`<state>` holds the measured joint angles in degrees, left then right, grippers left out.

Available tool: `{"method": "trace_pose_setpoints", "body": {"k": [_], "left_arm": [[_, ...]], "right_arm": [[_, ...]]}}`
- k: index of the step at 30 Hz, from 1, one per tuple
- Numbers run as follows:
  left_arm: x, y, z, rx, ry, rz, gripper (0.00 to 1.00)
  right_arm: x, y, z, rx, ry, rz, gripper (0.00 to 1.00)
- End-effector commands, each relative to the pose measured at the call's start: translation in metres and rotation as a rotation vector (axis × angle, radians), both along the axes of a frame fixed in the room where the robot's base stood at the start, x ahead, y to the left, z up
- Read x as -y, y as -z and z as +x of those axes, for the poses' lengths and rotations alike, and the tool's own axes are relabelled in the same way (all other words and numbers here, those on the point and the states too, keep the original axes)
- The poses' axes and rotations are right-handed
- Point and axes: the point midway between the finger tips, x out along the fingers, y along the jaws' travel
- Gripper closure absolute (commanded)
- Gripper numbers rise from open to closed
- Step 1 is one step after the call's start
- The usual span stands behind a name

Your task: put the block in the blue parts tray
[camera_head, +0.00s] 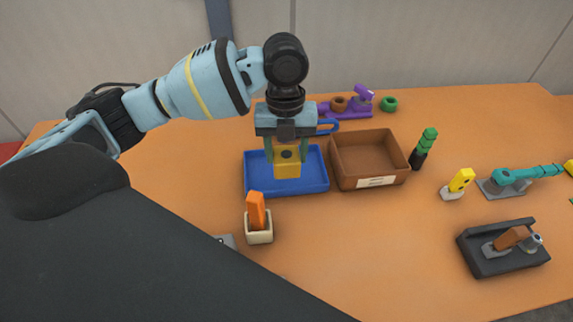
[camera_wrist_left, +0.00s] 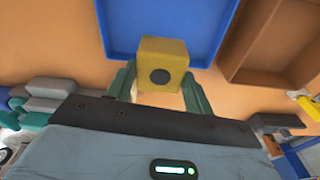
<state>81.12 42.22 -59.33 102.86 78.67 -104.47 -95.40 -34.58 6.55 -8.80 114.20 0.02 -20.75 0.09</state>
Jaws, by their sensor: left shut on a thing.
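The block is a yellow cube (camera_head: 287,162) with a dark round spot on one face. My left gripper (camera_head: 287,155) points down and is shut on the block, with one greenish finger on each side. In the head view the block appears over the blue parts tray (camera_head: 318,183); I cannot tell whether it touches the tray floor. In the left wrist view the block (camera_wrist_left: 162,64) sits between the fingertips, in front of the blue tray (camera_wrist_left: 205,30). No other thing shows in the tray. My right gripper is not in view.
A brown box (camera_head: 385,181) with a label stands right of the blue tray. An orange piece in a pale holder (camera_head: 259,236) stands in front. A green and black piece (camera_head: 423,149), a yellow piece (camera_head: 460,181) and a dark tray (camera_head: 487,264) are at the right.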

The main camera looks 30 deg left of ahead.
Motion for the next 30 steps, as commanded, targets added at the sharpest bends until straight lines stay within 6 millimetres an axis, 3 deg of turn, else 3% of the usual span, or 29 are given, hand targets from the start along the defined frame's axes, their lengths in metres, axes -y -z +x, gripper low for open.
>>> {"method": "trace_pose_setpoints", "body": {"k": [12, 24, 25, 30], "left_arm": [[0.0, 0.048, 0.0, -0.001, -0.002, 0.001, 0.86], [0.0, 0.052, 0.0, 0.001, -0.001, 0.0, 0.86], [0.0, 0.052, 0.0, 0.001, -0.001, 0.001, 0.47], [0.0, 0.052, 0.0, 0.001, -0.001, 0.001, 0.26]], "right_arm": [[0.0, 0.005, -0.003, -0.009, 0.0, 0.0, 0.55], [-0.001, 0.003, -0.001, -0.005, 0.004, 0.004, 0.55], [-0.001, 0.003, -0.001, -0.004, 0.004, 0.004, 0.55], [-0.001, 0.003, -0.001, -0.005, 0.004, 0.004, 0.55]]}}
